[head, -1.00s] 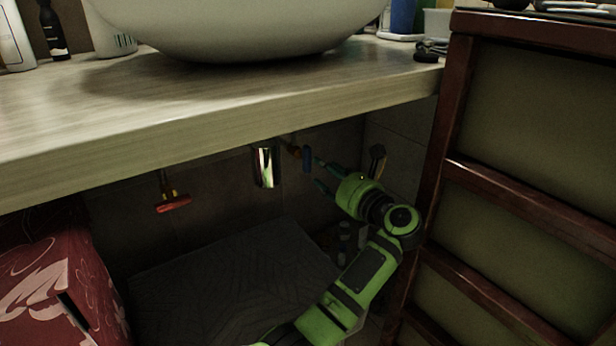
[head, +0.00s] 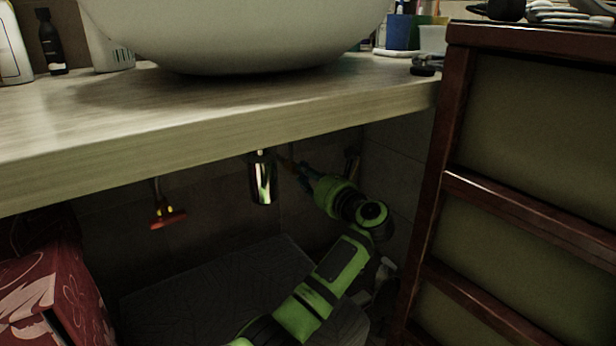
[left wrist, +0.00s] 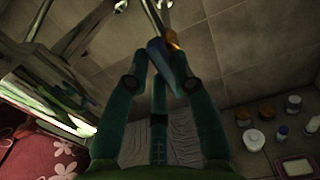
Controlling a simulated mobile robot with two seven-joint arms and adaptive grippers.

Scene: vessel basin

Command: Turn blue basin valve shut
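The blue basin valve handle (left wrist: 165,68) is in the left wrist view, below its brass body (left wrist: 173,40). In the head view it is small, dark and mostly hidden by my gripper under the counter. My left gripper (left wrist: 158,66) has its green fingers on either side of the handle, with the tips close to it. I cannot tell whether they press on it. In the head view the left gripper (head: 306,174) reaches up toward the back wall, right of the chrome drain trap. My right gripper is not in view.
A red valve (head: 168,218) hangs to the left, and the chrome trap (head: 263,180) is between. The counter (head: 220,125) is close above my arm. A wooden cabinet (head: 455,200) stands right. Jars (left wrist: 254,139) stand on the floor. A red patterned box (head: 60,295) is lower left.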

